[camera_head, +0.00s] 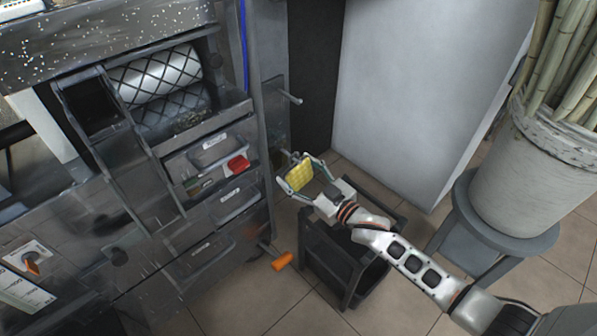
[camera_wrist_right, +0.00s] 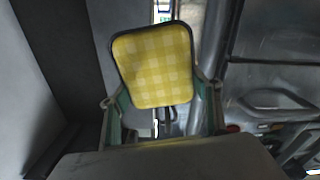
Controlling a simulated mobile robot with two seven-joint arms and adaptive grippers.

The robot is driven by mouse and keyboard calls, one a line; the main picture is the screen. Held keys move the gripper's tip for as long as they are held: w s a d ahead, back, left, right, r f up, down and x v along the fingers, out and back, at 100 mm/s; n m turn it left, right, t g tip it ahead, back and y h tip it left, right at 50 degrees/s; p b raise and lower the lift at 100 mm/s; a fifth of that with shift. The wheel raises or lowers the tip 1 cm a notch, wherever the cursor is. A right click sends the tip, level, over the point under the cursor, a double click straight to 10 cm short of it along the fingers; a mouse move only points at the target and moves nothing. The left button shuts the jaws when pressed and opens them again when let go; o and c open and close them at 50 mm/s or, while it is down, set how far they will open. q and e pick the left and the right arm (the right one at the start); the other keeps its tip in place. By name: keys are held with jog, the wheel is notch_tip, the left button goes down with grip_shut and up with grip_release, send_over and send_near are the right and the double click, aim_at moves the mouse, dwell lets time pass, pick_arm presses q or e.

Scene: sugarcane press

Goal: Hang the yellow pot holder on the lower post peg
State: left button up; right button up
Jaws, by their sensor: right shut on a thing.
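The yellow checked pot holder (camera_head: 299,177) with a dark edge is held in my right gripper (camera_head: 305,174), in front of the grey post of the press. In the right wrist view the pot holder (camera_wrist_right: 153,66) stands upright between the two fingers of my right gripper (camera_wrist_right: 160,103), which is shut on it. An upper peg (camera_head: 290,97) sticks out from the post. The lower peg (camera_head: 290,154) is just behind the pot holder and partly hidden; I cannot tell whether they touch. My left gripper is not in view.
A dark open stand (camera_head: 322,258) is below my right arm. An orange handle (camera_head: 282,261) sticks out low beside the press. A red object (camera_head: 238,163) lies at the press's upper drawer. A white bucket of canes (camera_head: 526,178) stands on a stool at right.

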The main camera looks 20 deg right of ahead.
dwell(0.3)
jog(key=o, duration=1.1)
jog(key=shift+s+d, duration=0.1)
jog(key=shift+s, duration=0.15)
jog(key=v, duration=1.1)
jog(key=shift+s, duration=0.3)
jog(key=shift+r, duration=0.1)
